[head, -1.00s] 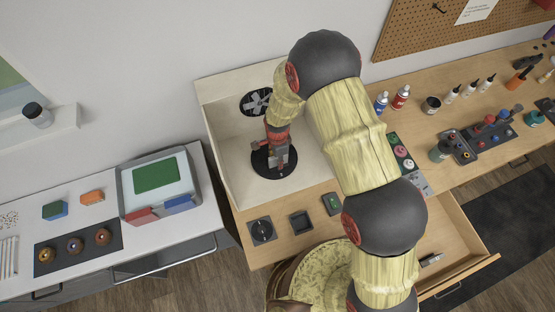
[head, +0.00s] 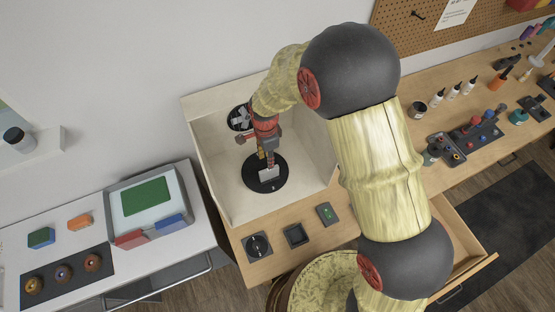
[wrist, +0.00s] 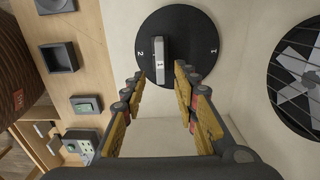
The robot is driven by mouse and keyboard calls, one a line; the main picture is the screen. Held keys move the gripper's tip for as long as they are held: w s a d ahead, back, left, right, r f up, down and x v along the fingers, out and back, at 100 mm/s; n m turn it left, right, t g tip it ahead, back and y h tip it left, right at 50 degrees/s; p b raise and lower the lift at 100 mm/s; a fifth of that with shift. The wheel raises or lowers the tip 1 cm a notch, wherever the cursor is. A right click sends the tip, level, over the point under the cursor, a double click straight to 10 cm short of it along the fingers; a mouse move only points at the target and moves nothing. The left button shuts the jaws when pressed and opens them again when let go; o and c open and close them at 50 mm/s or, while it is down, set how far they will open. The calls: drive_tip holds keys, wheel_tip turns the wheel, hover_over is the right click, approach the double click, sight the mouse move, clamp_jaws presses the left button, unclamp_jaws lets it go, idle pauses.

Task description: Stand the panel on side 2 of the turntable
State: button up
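The turntable (head: 249,184) is a black disc on the floor of a pale booth. In the wrist view the turntable (wrist: 190,28) shows a 2 at its left and a 1 at its right. A small light grey panel (head: 269,173) is on the disc. In the wrist view the panel (wrist: 159,48) looks upright, nearer the 2 than the 1. My gripper (head: 264,157) is over the disc, just above the panel. In the wrist view my gripper (wrist: 159,76) is open, its yellow-padded fingers apart, with the panel beyond the gap between the tips. Contact is not visible.
Booth walls stand close around my gripper, with a fan (head: 240,118) in the back wall. An open drawer (head: 468,238) juts out at right.

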drive_tip(key=s+d+r+n+t, duration=0.1)
drive_tip(key=d+r+n, duration=0.1)
drive_tip(key=d+r, duration=0.35)
drive_tip(key=s+d+r+n+t, duration=0.1)
drive_tip(key=d+r+n, duration=0.15)
drive_tip(key=r, duration=0.65)
drive_tip(key=s+d+r+n+t, duration=0.1)
drive_tip(key=s+d+r, duration=0.1)
drive_tip(key=d+r, duration=0.45)
drive_tip(key=s+d+r+n+t, duration=0.1)
drive_tip(key=s+d+r+n, duration=0.2)
drive_tip(key=s+r, duration=0.3)
drive_tip(key=s+d+r+n+t, duration=0.1)
drive_tip(key=s+d+r+n, duration=0.3)
drive_tip(key=s, duration=0.6)
wheel_tip(320, 180, up, 2)
drive_tip(key=shift+d+r+t, duration=0.2)
drive_tip(key=shift+d+t, duration=0.1)
drive_tip(key=shift+d, duration=0.9)
wheel_tip(320, 180, down, 21)
drive_tip(key=b, duration=2.1)
drive_tip(key=shift+f, duration=0.15)
